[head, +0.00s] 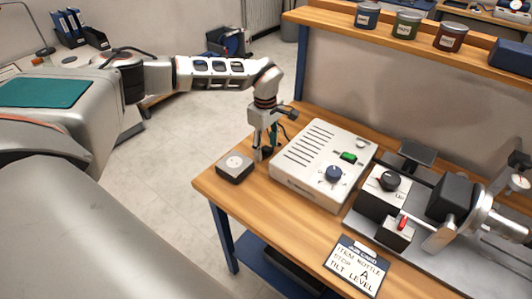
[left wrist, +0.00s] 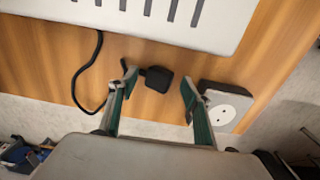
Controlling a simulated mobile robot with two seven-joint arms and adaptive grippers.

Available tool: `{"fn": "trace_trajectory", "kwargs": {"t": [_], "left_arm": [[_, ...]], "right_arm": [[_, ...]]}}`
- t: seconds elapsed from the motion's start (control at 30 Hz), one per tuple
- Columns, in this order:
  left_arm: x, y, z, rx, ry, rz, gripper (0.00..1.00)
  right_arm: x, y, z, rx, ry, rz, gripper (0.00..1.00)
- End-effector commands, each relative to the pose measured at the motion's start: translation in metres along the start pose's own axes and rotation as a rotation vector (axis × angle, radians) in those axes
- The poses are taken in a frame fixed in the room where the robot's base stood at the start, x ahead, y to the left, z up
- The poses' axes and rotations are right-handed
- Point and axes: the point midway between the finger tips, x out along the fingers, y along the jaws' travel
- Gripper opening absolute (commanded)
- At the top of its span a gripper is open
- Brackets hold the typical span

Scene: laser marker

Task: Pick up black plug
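The black plug (left wrist: 158,79) lies on the wooden table in the left wrist view, its black cable curving away to the left. In the head view it is a small dark shape (head: 267,151) beside the gripper, partly hidden. My left gripper (head: 262,153) points down at the table between the socket box and the white machine. In the left wrist view its fingers (left wrist: 159,85) are open and apart. The plug is between the fingertips, closer to the left one; I cannot tell whether it touches. My right gripper is not in view.
A socket box (head: 234,166) with a white face sits left of the gripper, near the table's left edge; it also shows close to the right finger (left wrist: 226,107). The white machine (head: 323,163) stands just right. A sign (head: 356,265) and a marker fixture (head: 445,215) are further right.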

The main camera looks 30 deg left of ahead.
Motion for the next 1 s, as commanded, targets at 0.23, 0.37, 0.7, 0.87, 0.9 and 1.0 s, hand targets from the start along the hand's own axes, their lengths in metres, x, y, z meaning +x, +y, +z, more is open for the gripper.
{"fn": "trace_trajectory", "kwargs": {"t": [0.23,0.37,0.7,0.87,0.9,1.0], "left_arm": [[0.0103,-0.0025,-0.0001,0.0,0.001,-0.007,0.47],[0.0104,-0.0027,-0.0001,0.0,0.002,-0.007,0.37],[0.0106,-0.003,-0.0005,0.0,0.002,-0.008,0.12],[0.0094,-0.0029,-0.0007,-0.001,0.002,-0.007,0.12],[0.008,-0.0028,-0.0008,-0.001,0.002,-0.007,0.12],[0.0014,-0.0019,-0.0009,-0.001,0.002,-0.005,0.12]], "right_arm": [[0.0,0.0011,-0.0063,0.0,0.011,0.002,0.4],[-0.0001,0.0012,-0.007,0.0,0.013,0.002,0.4],[0.0002,0.0009,-0.005,0.0,0.009,0.002,0.4],[0.0005,0.0006,-0.0028,0.0,0.005,0.001,0.4],[0.0005,0.0006,-0.0024,0.0,0.005,0.001,0.4],[0.0004,0.0006,-0.0021,0.0,0.004,0.001,0.4]]}}
